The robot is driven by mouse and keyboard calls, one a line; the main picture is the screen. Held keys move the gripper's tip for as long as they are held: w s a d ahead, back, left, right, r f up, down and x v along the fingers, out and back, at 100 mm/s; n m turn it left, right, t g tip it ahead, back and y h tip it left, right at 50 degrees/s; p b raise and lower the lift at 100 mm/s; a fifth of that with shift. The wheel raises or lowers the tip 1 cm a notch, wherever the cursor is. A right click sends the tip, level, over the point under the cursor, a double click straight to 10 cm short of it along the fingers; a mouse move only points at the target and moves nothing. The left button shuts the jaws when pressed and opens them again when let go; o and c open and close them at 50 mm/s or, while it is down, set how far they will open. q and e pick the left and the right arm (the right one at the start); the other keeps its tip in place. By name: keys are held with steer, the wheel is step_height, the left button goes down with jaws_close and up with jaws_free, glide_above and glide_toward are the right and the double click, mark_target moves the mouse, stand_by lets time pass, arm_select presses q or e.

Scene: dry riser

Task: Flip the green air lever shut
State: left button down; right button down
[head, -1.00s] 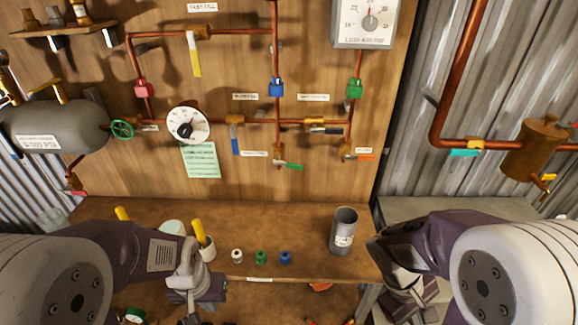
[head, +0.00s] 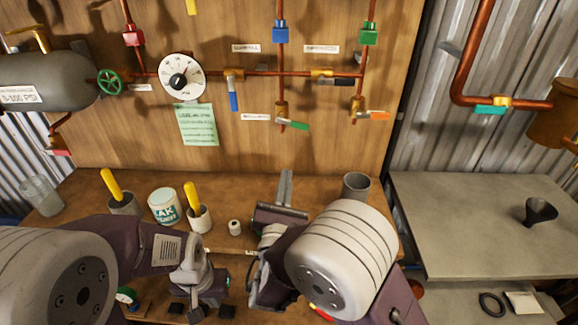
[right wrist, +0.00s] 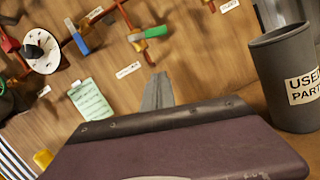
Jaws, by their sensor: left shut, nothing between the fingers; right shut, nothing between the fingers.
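A green lever (head: 294,124) sits on a brass valve at the bottom of the middle copper drop pipe on the wooden board. It points sideways to the right and slightly down, across the pipe's line. In the right wrist view the green lever (right wrist: 150,32) shows above my fingers. My right gripper (head: 286,184) is shut and empty, pointing up at the board, below the lever and apart from it. Its fingers (right wrist: 157,92) show in the right wrist view. My left gripper (head: 197,308) is shut and empty, low over the bench's front edge.
An orange lever (head: 378,115) is right of the green one, a blue lever (head: 234,101) left. A teal lever (head: 490,109) is on the far-right pipe. A grey cup (right wrist: 292,80) stands right of my right gripper. Cups with yellow handles and a white tub (head: 164,206) stand left.

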mark_target(294, 122)
steer(key=w+d+r+p, duration=0.2)
steer(key=w+r, duration=0.3)
steer(key=w, duration=0.3)
steer(key=shift+r, duration=0.4)
